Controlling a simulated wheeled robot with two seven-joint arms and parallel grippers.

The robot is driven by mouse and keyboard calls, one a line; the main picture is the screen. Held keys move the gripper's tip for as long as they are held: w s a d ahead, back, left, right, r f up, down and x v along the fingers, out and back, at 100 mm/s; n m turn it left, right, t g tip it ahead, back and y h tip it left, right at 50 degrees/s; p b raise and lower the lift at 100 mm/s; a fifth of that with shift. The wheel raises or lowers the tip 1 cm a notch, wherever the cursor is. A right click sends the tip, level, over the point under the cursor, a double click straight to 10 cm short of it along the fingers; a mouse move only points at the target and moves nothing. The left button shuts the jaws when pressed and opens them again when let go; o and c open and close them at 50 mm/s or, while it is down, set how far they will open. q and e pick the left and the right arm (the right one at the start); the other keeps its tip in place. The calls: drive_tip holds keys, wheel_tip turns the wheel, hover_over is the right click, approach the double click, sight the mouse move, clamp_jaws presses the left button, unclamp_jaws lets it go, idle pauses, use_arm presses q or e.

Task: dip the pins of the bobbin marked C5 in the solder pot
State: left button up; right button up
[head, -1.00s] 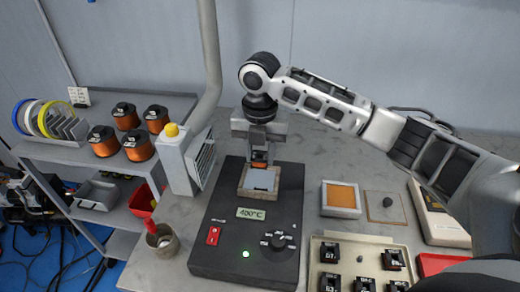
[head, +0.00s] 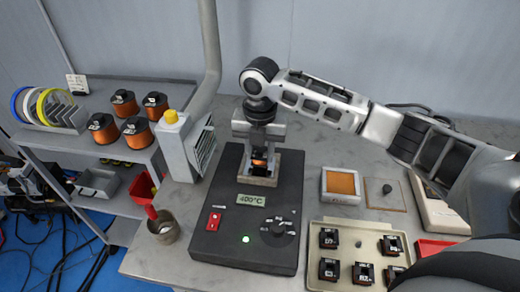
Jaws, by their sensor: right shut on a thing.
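My right gripper (head: 259,147) points down over the solder pot (head: 258,181) and is shut on a small bobbin (head: 259,158) with orange copper winding. The bobbin is low at the pot's opening. Its lower end and pins are hidden, so I cannot tell whether they touch the solder, and no marking on it can be read. The pot sits in a black heater unit (head: 213,249) whose display (head: 251,199) reads 400°C and whose green lamp is lit. My left gripper is not in view.
A beige tray (head: 312,262) with several black bobbins is at the front right.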

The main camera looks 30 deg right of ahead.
drive_tip(key=shift+f, duration=0.8)
drive_tip(key=shift+r, duration=0.1)
idle(1.8)
drive_tip(key=shift+r, duration=2.65)
